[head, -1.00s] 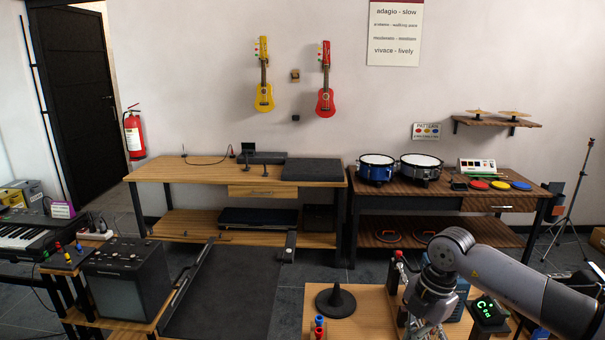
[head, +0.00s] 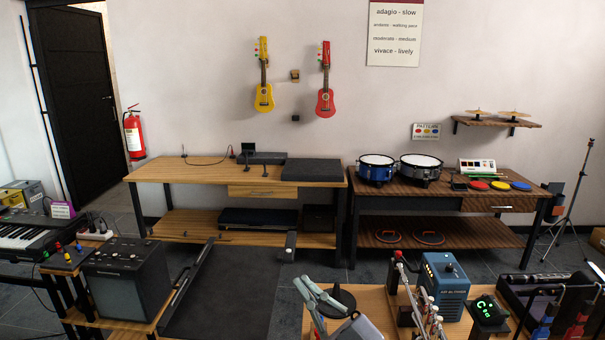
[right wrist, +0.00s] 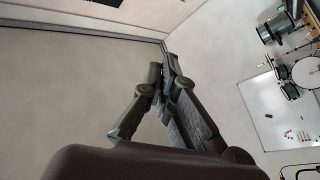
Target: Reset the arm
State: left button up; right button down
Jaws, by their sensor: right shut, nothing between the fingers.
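My right gripper (head: 305,285) shows at the bottom centre of the head view, above the front wooden table (head: 375,303). Its pale grey-green fingers point up and to the left, in front of a black round-based stand (head: 342,297) that they partly cover. In the right wrist view the dark fingers (right wrist: 170,62) come together at the tips, shut and empty, with plain wall behind them. Most of the right arm is outside the head view. My left gripper is not in view.
An amplifier (head: 127,280) stands at the left. A dark mat (head: 228,290) lies between.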

jog(key=s+d+f+m+g+h, duration=0.1)
jog(key=s+d+f+m+h, duration=0.1)
jog(key=d+f+m+h, duration=0.5)
jog(key=s+d+f+m+g+h, duration=0.1)
jog(key=s+d+f+m+h, duration=0.1)
jog(key=d+f+m+h, duration=0.5)
jog(key=s+d+f+n+g, duration=0.1)
jog(key=s+d+f+g, duration=0.2)
jog(key=s+f+g, duration=0.6)
jog(key=s+d+f+n+g, duration=0.1)
jog(key=s+d+f+g, duration=0.15)
jog(key=s+f, duration=0.85)
jog(key=s+f+g, duration=0.1)
jog(key=s+f, duration=0.1)
jog(key=f, duration=1)
jog(key=s+f, duration=0.3)
jog(key=f, duration=0.9)
jog(key=s+d+f+g+b, duration=0.1)
jog(key=s+d+f, duration=0.2)
jog(key=s+f, duration=1.3)
jog(key=shift+f+h, duration=0.3)
jog(key=shift+s, duration=0.1)
